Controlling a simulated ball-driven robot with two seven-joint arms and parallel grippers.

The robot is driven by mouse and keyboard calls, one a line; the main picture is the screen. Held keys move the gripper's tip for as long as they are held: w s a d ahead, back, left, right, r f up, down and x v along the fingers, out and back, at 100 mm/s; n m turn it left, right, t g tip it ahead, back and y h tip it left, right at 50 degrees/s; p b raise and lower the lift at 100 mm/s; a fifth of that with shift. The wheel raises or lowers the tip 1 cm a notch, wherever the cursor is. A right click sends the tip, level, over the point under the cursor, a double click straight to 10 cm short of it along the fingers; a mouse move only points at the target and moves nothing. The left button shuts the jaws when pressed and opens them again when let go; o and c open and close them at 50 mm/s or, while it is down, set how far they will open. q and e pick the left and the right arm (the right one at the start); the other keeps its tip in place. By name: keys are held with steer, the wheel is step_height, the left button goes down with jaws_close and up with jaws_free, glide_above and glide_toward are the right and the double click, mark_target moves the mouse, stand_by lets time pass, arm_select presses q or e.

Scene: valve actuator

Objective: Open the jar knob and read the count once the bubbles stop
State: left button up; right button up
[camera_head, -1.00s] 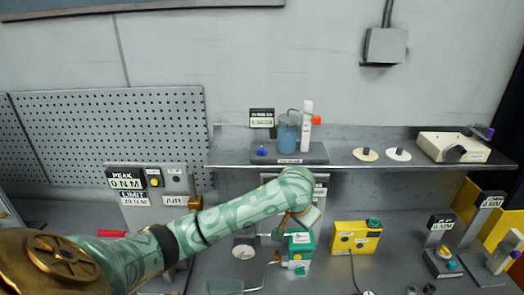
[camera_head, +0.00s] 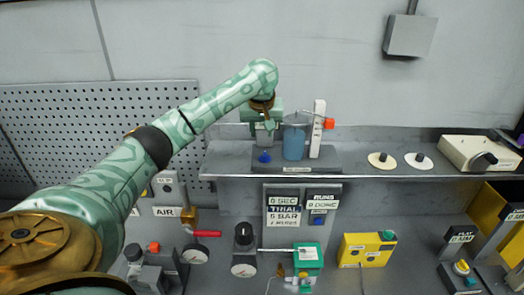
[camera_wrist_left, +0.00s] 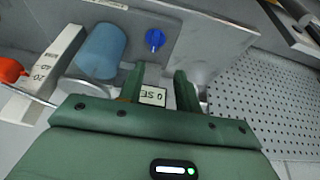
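The jar (camera_head: 294,142) holds blue liquid and stands on a grey base (camera_head: 298,168) on the shelf; it also shows in the left wrist view (camera_wrist_left: 100,52). A small blue knob (camera_head: 264,157) sits left of the jar, and in the left wrist view (camera_wrist_left: 155,40) it lies beyond my fingertips. My left gripper (camera_wrist_left: 158,76) is open and empty, fingers apart. In the head view my left gripper (camera_head: 264,134) is above the knob, apart from it. A small count sign (camera_wrist_left: 153,96) shows between the fingers, only partly readable. My right gripper is out of view.
A white scale post (camera_head: 317,132) with an orange piece (camera_head: 329,124) stands right of the jar. Two pale discs (camera_head: 383,160) and a cream box (camera_head: 478,153) are farther right on the shelf. A green box (camera_head: 307,255) and yellow box (camera_head: 366,249) stand below on the bench.

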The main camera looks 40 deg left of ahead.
arm_select(q)
glide_above(265, 154)
steer(key=s+d, duration=0.2)
steer(key=d, duration=0.1)
step_height(265, 154, down, 6)
steer(key=shift+f, duration=0.1)
steer(key=a+f, duration=0.1)
steer(key=w+a+f, duration=0.1)
steer(key=f, duration=0.1)
steer(key=shift+a+f, duration=0.45)
steer(key=shift+f, duration=0.15)
steer(key=shift+d, duration=0.1)
steer(key=shift+w+d, duration=0.2)
steer(key=shift+c, duration=0.9)
steer(key=shift+a, duration=0.2)
jaws_close()
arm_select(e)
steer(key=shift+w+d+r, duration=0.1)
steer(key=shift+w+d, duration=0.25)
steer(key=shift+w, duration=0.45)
